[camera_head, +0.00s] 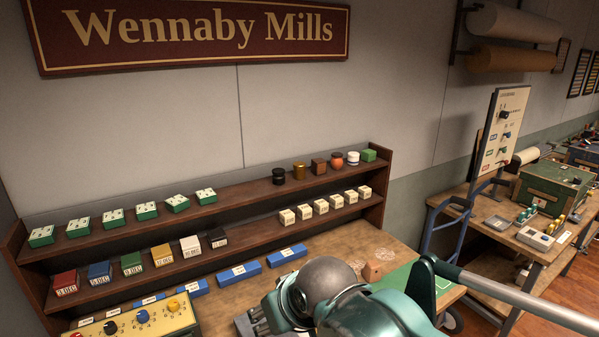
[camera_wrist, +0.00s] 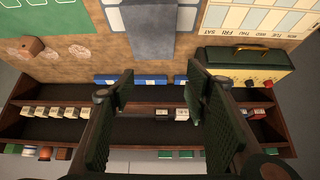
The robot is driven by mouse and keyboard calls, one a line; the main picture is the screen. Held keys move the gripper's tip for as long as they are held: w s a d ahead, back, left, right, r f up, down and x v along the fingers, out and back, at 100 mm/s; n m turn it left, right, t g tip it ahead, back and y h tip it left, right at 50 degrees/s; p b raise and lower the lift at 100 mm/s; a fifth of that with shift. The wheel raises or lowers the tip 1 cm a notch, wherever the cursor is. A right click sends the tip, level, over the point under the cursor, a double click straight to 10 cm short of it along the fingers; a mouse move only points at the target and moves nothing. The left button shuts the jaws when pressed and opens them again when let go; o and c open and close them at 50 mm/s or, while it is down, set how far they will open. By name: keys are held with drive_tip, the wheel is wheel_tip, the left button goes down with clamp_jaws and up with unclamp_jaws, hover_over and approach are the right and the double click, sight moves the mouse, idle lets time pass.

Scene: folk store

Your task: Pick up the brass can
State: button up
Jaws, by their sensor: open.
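The brass can (camera_head: 299,171) is a small gold-coloured cylinder standing upright on the upper shelf in the head view. It stands between a black jar (camera_head: 278,176) on its left and a brown wooden cube (camera_head: 318,167) on its right. My gripper (camera_wrist: 157,85) is open and empty in the wrist view, its two dark finger pads wide apart. It is apart from the can, over the table and shelf area. I cannot make out the can in the wrist view; my left finger may cover it. In the head view my arm hides most of the gripper.
An orange-red pot (camera_head: 337,160), a white-and-dark jar (camera_head: 353,158) and a green block (camera_head: 369,155) continue the can's row. Several white blocks (camera_head: 321,207) stand on the lower shelf. The shelf unit (camera_head: 240,211) has a back panel and raised ends. A cream control box (camera_head: 140,325) stands front left.

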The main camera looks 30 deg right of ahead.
drive_tip(key=w+d+r+m+g+h+p, duration=0.15)
drive_tip(key=w+d+r+m, duration=0.3)
drive_tip(key=w+r, duration=0.6)
wheel_tip(320, 180, up, 7)
drive_tip(key=m+g+h+p, duration=0.3)
drive_tip(key=m+g+p, duration=0.4)
drive_tip(key=m, duration=0.8)
hover_over(298, 164)
drive_tip(key=a, duration=0.2)
drive_tip(key=shift+w+a+r+t+p, duration=0.15)
drive_tip(key=shift+w+t+p, duration=0.1)
drive_tip(key=shift+t+p, duration=0.15)
drive_tip(key=shift+x, duration=1.35)
